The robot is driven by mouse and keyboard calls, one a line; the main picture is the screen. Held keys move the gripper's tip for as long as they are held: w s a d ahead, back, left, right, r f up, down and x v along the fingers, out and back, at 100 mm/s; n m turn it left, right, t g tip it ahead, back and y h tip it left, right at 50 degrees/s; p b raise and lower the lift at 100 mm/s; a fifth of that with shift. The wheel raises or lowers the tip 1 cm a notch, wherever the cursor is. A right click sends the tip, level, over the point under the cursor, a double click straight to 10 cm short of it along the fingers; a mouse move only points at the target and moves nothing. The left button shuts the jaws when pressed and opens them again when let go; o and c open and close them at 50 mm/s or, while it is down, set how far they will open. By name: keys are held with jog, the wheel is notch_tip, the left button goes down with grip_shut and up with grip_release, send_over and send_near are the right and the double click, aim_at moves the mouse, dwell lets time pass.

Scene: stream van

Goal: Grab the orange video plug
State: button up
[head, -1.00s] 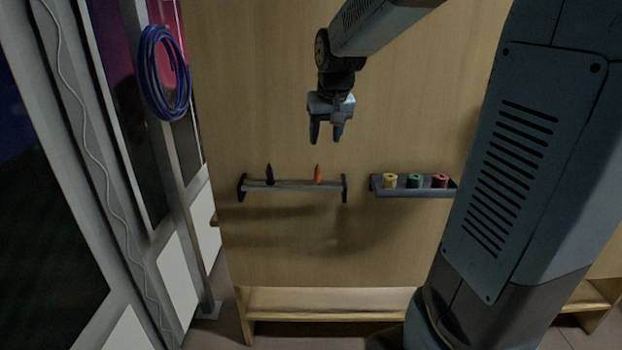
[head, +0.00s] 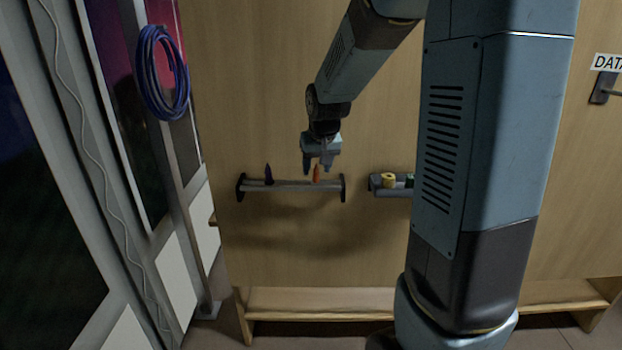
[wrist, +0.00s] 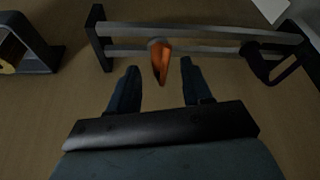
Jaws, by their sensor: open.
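The orange video plug (head: 316,173) stands upright on a grey rail rack (head: 290,187) on the wooden wall. My gripper (head: 317,172) is open right at the plug, pointing down. In the wrist view the orange plug (wrist: 159,60) shows between and just beyond the two dark fingertips (wrist: 158,72), with a gap on each side. It does not look gripped. A dark purple plug (head: 268,175) stands on the left part of the same rack.
A grey tray (head: 374,185) with yellow and green spools is right of the rack, partly hidden by my arm. A blue cable coil (head: 163,72) hangs at left. A wooden bench (head: 310,303) is below. The wall between is clear.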

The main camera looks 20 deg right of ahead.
aim_at(316, 180)
jog(key=shift+x, duration=1.3)
grip_shut()
